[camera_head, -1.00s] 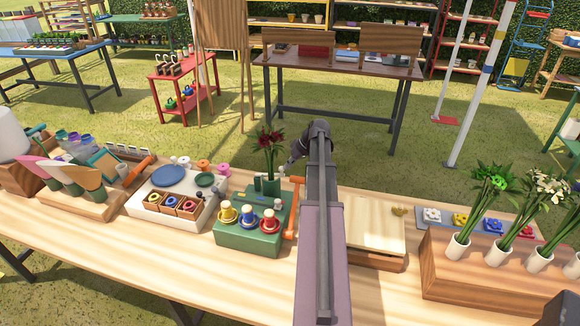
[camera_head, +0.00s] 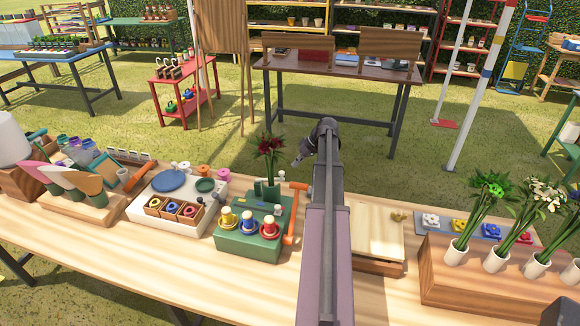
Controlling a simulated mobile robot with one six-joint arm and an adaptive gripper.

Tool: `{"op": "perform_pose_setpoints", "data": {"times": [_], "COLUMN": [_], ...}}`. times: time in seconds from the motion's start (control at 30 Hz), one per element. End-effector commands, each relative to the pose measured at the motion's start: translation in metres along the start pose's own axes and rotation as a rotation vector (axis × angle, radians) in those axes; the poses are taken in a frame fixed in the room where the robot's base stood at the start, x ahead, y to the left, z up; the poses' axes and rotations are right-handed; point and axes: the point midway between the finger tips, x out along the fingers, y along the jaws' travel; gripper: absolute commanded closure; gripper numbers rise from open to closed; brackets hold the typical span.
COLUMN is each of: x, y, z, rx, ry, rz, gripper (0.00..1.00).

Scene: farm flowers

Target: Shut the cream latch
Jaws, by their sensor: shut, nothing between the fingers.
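My gripper (camera_head: 302,159) is at the far end of my arm, above the back edge of the wooden table, pointing down to the left. It is small and dark here; its fingers look together, with nothing seen in them. I cannot pick out the cream latch for certain. A small pale piece (camera_head: 281,176) stands by the dark vase, just left of and below my gripper, apart from it in the picture. A wooden box with a cream top (camera_head: 376,235) lies right of my arm, with a small brass-coloured piece (camera_head: 398,216) at its back right. My arm hides part of the box.
A green stand (camera_head: 238,246) with coloured knobs and an orange handle (camera_head: 291,226) is left of my arm. Dark red flowers (camera_head: 268,146) rise from the vase near my gripper. A wooden planter (camera_head: 450,281) with several white pots is at right. The front of the table is mostly clear.

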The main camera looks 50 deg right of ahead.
Motion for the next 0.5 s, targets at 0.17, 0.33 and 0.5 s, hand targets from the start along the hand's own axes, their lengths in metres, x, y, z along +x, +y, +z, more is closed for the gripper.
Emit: {"op": "perform_pose_setpoints", "data": {"times": [0.17, 0.33, 0.5], "x": [-0.022, -0.038, -0.055], "y": [-0.002, -0.002, -0.001], "z": [-0.003, -0.005, -0.007], "rx": [0.0, -0.002, -0.002], "ry": [0.0, -0.002, -0.002], "rz": [0.0, -0.001, -0.001], "gripper": [1.0, 1.0, 1.0]}}
